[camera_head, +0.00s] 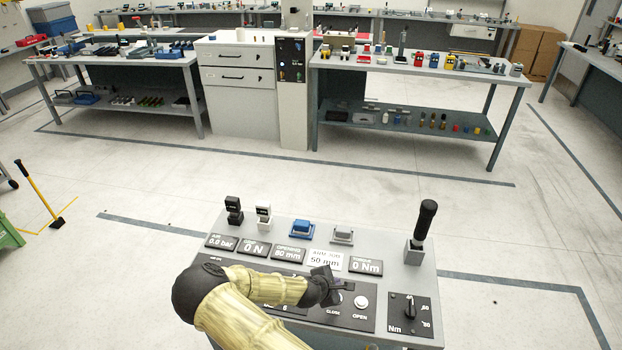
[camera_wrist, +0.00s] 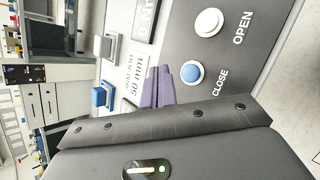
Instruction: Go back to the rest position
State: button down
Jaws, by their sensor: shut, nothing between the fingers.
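My gripper (camera_head: 334,285) is over the control console (camera_head: 395,262), at the end of my bamboo-patterned arm. Its purple fingers (camera_wrist: 157,88) are together with nothing between them in the wrist view. They are beside the blue CLOSE button (camera_wrist: 192,72); I cannot tell whether they touch the panel. The white OPEN button (camera_wrist: 209,22) lies beyond CLOSE in the wrist view, and it also shows right of my gripper in the head view (camera_head: 361,302). My arm covers part of the console's lower panel.
A black lever (camera_head: 426,219) stands upright at the console's right, above a rotary knob (camera_head: 409,308). A blue block (camera_head: 301,229) and a grey block (camera_head: 342,235) sit along the back. Workbenches and a white cabinet (camera_head: 238,80) stand behind, with clear floor between.

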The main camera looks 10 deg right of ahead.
jog(key=s+r+m+g+y, duration=0.1)
jog(key=s+r+m+y, duration=0.1)
jog(key=s+r+m, duration=0.4)
jog(key=s+r+m+g+y, duration=0.1)
jog(key=s+r+m, duration=0.5)
jog(key=r, duration=0.7)
jog(key=s+r+m+g+y, duration=0.2)
jog(key=s+r+m+y, duration=0.1)
jog(key=s+r+m, duration=0.3)
notch_tip(320, 180, up, 4)
jog(key=shift+s+d+f+m, duration=0.1)
jog(key=shift+s+d+m, duration=0.3)
jog(key=shift+s, duration=0.65)
